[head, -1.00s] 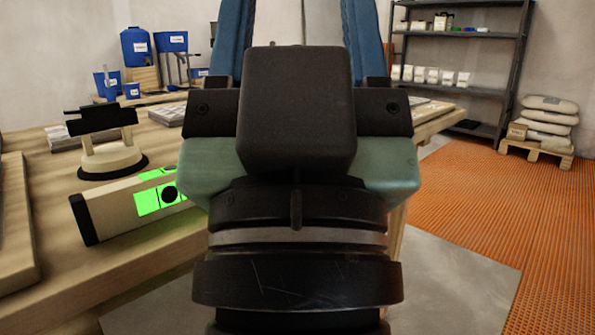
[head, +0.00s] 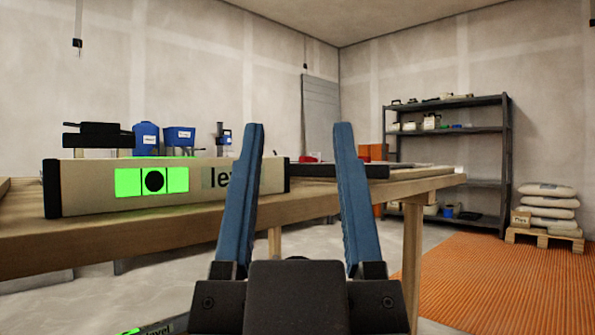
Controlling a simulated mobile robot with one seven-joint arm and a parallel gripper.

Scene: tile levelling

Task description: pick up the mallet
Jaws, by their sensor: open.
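I cannot make out the mallet for certain in the head view. My gripper (head: 299,130) is open and empty, its two blue fingers pointing up and away with a wide gap between them. The fingers stand in front of the workbench (head: 350,190). The left finger covers part of the spirit level near its right end. A dark flat item (head: 345,171) lies on the bench just behind the right finger; the finger partly hides it, and I cannot tell what it is.
The long spirit level (head: 95,190) with green windows stands along the bench's near edge. A black-handled tool (head: 97,136) and blue containers (head: 178,138) show behind it. Grey shelving (head: 455,145) and stacked bags (head: 548,205) stand at the right, beyond orange floor matting (head: 480,270).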

